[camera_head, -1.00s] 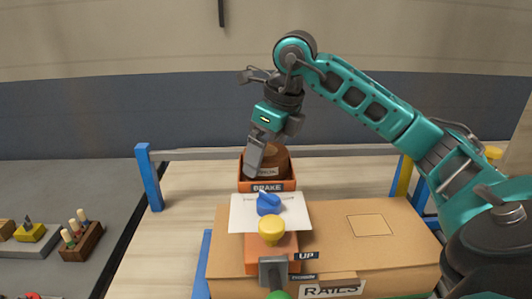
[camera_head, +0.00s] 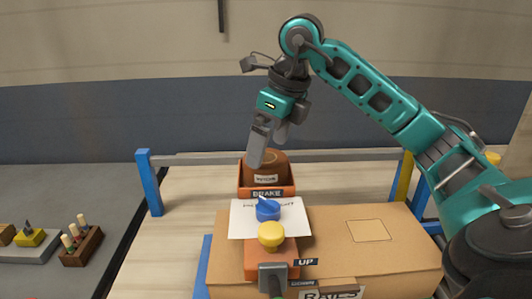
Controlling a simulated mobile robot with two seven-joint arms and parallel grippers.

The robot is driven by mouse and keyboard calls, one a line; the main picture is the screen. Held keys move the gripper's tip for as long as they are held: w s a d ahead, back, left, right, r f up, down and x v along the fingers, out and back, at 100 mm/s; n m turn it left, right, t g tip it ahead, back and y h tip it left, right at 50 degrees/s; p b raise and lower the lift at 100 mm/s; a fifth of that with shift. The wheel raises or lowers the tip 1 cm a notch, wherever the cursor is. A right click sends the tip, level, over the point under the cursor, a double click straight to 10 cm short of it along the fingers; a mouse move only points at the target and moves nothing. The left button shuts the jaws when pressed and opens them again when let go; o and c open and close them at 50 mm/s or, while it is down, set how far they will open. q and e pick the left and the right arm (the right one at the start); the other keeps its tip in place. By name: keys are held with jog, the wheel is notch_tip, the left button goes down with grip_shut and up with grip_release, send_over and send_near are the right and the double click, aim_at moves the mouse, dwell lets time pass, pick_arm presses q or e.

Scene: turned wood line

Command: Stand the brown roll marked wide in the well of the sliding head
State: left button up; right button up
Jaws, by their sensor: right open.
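The brown roll (camera_head: 272,169) stands upright in the orange open-topped box marked BRAKE (camera_head: 285,191), which looks like the sliding head. A white label on the roll faces me, but its word is too small to read surely. The lower part of the roll is hidden by the box's front wall. My right gripper (camera_head: 268,146) is open at the roll's top. One finger overlaps the roll's upper left edge in the picture; I cannot tell whether it touches. My left gripper is not in view.
In front stand a blue knob (camera_head: 268,210) on a white sheet (camera_head: 241,219) and a yellow button (camera_head: 271,234) on an orange block. A cardboard box (camera_head: 410,240) lies beneath and to the right. A grey rail (camera_head: 350,155) runs behind. Blue posts (camera_head: 150,182) flank the pale table.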

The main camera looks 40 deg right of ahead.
jog(key=p+v, duration=0.1)
jog(key=v, duration=0.7)
jog(key=shift+r+p, duration=0.2)
jog(key=shift+p, duration=0.15)
